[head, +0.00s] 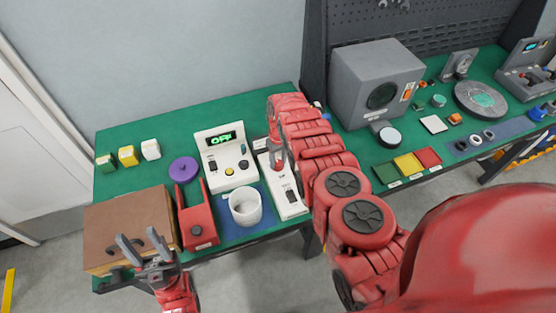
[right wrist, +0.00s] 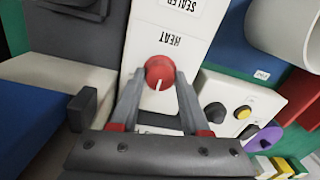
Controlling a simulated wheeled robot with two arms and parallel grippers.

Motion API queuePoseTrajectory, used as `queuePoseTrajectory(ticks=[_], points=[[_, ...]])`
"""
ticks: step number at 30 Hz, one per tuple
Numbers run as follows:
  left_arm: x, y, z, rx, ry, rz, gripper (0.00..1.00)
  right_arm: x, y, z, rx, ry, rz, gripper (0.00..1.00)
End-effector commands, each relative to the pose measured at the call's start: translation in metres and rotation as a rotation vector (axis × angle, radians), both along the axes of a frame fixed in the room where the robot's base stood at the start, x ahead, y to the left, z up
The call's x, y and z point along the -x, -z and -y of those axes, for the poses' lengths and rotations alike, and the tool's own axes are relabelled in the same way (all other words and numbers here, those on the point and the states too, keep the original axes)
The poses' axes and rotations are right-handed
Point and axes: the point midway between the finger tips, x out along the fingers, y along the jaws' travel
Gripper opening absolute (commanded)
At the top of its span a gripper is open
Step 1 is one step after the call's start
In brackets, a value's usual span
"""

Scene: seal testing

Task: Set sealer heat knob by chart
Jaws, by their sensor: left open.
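The sealer (head: 287,191) is a white unit on the green bench, largely covered by my right arm in the head view. In the right wrist view its white panel (right wrist: 186,52) carries HEAT and SEALER labels, upside down. The round red heat knob (right wrist: 160,70) has a white pointer mark toward the bottom of the picture. My right gripper (right wrist: 160,76) has one finger on each side of the knob; whether they touch it is unclear. My left gripper (head: 143,246) is open and empty in front of the brown box. I cannot make out a heat chart.
A white device (head: 226,160) with a display reading OFF stands left of the sealer. Near it are a white cup (head: 245,206), a red holder (head: 197,217), a purple disc (head: 184,169) and a brown box (head: 125,222). A grey machine (head: 377,78) stands behind right.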

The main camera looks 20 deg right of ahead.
Motion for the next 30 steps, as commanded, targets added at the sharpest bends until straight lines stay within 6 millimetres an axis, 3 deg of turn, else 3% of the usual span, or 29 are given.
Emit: queuePoseTrajectory(ticks=[1,6,7,20,30], points=[[0.000,0.000,0.000,0.000,0.000,0.000,0.50,0.000,0.000,0.000,-0.001,0.000,0.000,0.33],[0.000,0.000,0.000,0.000,0.000,0.000,0.50,0.000,0.000,-0.001,-0.001,0.000,0.000,0.02],[0.000,0.000,0.000,0.000,0.000,0.000,0.50,0.000,0.000,-0.001,-0.001,0.000,0.000,0.00],[0.000,0.003,0.000,0.000,0.000,0.000,0.50,0.000,0.001,-0.001,-0.002,0.076,-0.001,0.00],[0.000,0.016,0.000,0.000,0.000,0.000,0.50,0.000,0.002,-0.001,-0.002,0.343,0.001,0.00]])
